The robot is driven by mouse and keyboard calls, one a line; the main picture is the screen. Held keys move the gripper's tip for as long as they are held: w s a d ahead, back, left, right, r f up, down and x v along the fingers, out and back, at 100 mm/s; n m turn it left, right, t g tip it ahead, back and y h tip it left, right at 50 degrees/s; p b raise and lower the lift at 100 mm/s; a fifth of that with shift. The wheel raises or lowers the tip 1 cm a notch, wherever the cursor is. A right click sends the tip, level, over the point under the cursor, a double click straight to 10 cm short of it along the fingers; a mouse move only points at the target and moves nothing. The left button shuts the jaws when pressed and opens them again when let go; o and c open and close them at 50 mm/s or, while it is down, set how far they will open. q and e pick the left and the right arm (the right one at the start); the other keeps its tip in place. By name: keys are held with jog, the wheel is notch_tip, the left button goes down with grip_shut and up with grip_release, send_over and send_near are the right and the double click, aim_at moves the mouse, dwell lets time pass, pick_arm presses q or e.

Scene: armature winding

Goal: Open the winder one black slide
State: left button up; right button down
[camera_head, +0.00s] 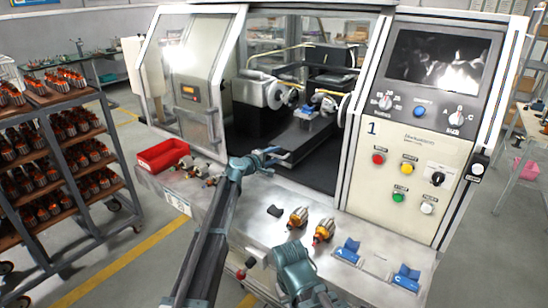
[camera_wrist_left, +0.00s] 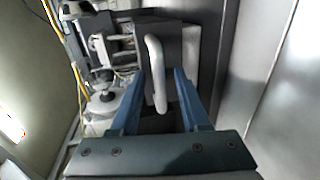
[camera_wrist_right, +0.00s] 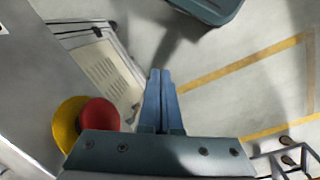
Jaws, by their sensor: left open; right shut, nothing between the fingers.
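Winder one is the large white machine with the number 1 on its control panel (camera_head: 418,130). Its front is open, and dark slide parts (camera_head: 318,131) show inside. My left gripper (camera_head: 270,156) is at the machine's front opening. In the left wrist view its blue fingers (camera_wrist_left: 159,71) are open, with a pale handle (camera_wrist_left: 155,60) standing between them on a dark grey block (camera_wrist_left: 180,48). I cannot tell whether the fingers touch the handle. My right gripper (camera_wrist_right: 160,75) is shut and empty, low in front of the bench.
The front ledge carries a red bin (camera_head: 162,156), orange-copper armatures (camera_head: 323,231), a small dark piece (camera_head: 275,211) and blue holders (camera_head: 347,250). A red-and-yellow button (camera_wrist_right: 98,113) is beside my right gripper. A loaded rack (camera_head: 60,150) stands left.

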pick_arm(q)
grip_shut()
dwell(1.4)
